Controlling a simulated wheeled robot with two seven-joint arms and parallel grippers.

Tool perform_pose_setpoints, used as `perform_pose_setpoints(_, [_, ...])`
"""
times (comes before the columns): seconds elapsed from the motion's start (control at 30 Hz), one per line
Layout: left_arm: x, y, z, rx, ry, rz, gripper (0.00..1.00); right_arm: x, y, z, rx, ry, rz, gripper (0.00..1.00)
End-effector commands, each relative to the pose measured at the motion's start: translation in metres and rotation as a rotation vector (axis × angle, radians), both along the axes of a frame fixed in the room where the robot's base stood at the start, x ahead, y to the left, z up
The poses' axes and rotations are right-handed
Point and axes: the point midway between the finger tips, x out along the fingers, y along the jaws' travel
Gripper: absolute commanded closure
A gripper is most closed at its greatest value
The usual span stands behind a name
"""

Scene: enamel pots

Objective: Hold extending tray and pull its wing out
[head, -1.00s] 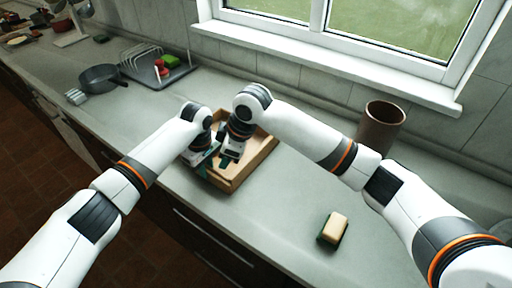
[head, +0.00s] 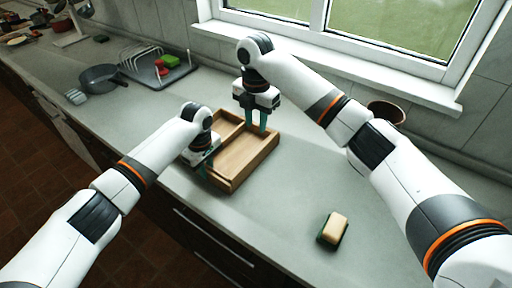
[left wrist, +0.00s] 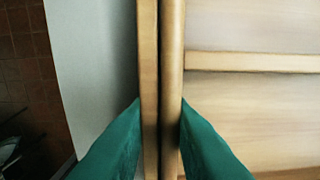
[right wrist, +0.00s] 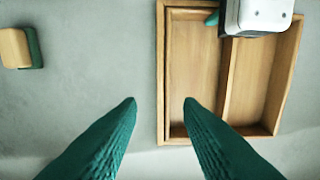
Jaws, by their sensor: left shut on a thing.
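The wooden extending tray (head: 247,159) lies on the counter in the head view, with a divider between two sections. My left gripper (head: 206,171) is shut on its near left wall. In the left wrist view, green fingers (left wrist: 160,110) flank two wooden edges side by side with a thin dark gap. My right gripper (head: 257,124) is open and empty above the tray's far right wall, fingers pointing down. In the right wrist view, the tray (right wrist: 195,75) is at the right. Its left wall lies between the two spread fingertips (right wrist: 159,102), apparently below them.
A sponge (head: 335,228) lies on the counter to the right. A brown pot (head: 387,111) stands partly behind my right arm. A dish rack (head: 150,66) and a dark pan (head: 101,77) stand at the back left.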

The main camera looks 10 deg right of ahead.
Motion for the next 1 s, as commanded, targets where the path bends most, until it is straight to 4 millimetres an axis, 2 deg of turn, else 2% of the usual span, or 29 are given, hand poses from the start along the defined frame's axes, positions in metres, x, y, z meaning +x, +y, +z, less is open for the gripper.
perform_pose_setpoints(0.3, [0.000,0.000,0.000,-0.001,-0.001,-0.001,1.00,-0.001,-0.001,-0.065,-0.001,0.004,-0.004,0.67])
perform_pose_setpoints(0.5, [0.000,0.000,0.000,-0.001,-0.001,-0.001,1.00,-0.001,0.000,-0.094,-0.001,0.002,-0.002,0.67])
perform_pose_setpoints(0.7, [0.000,0.000,0.000,-0.001,-0.001,-0.001,1.00,-0.001,0.000,-0.106,0.001,0.001,-0.003,0.67])
perform_pose_setpoints(0.97, [0.000,0.000,0.000,-0.001,-0.001,-0.001,1.00,-0.001,0.000,-0.107,0.001,0.001,-0.003,0.67])
perform_pose_setpoints(1.0, [0.000,0.000,0.000,-0.001,-0.001,-0.001,1.00,-0.001,0.000,-0.107,0.001,0.001,-0.003,0.74])
